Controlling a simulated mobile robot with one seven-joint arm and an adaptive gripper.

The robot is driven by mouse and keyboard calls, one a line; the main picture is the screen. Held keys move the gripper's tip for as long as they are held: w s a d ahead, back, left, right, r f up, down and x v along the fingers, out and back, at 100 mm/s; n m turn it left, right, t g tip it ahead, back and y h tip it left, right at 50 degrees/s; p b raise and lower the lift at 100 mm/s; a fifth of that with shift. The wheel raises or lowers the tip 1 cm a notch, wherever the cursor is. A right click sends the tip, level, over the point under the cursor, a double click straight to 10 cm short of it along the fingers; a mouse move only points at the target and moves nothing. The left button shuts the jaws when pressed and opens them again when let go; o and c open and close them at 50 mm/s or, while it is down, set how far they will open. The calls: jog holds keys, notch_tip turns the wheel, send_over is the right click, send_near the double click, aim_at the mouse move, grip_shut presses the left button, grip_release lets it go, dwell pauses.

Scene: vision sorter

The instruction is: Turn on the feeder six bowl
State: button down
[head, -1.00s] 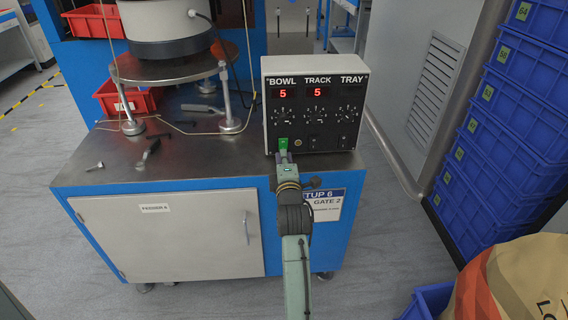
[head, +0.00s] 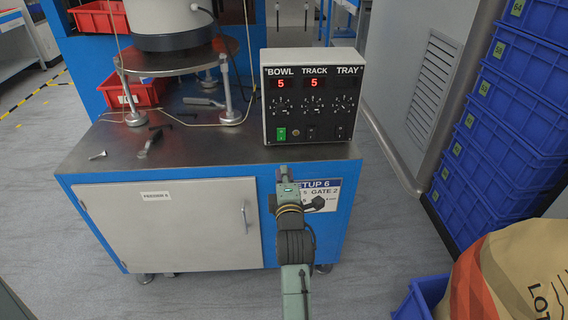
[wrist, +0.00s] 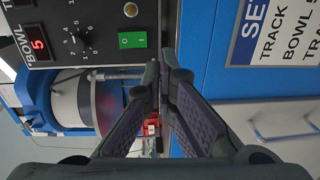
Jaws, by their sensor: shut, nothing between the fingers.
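The control box (head: 312,95) stands on the feeder bench, with BOWL, TRACK and TRAY columns. The BOWL switch (head: 281,134) is bright green, and it also shows in the wrist view (wrist: 132,40). The BOWL display (head: 281,84) reads a red 5, as does the TRACK display (head: 315,83); no digit shows under TRAY. My gripper (head: 284,172) is shut and empty, below and apart from the switch. In the wrist view its fingertips (wrist: 165,65) meet to the right of the switch. The feeder bowl (head: 170,22) stands on a round plate.
Loose tools (head: 150,143) and thin cables lie on the bench top (head: 215,145). A red bin (head: 133,93) stands behind. A SETUP 6 sign (head: 322,194) is on the bench front. Blue crates (head: 490,135) and a large sack (head: 515,275) stand on the right.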

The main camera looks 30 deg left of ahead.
jog(key=shift+v, duration=1.65)
jog(key=shift+f, duration=0.15)
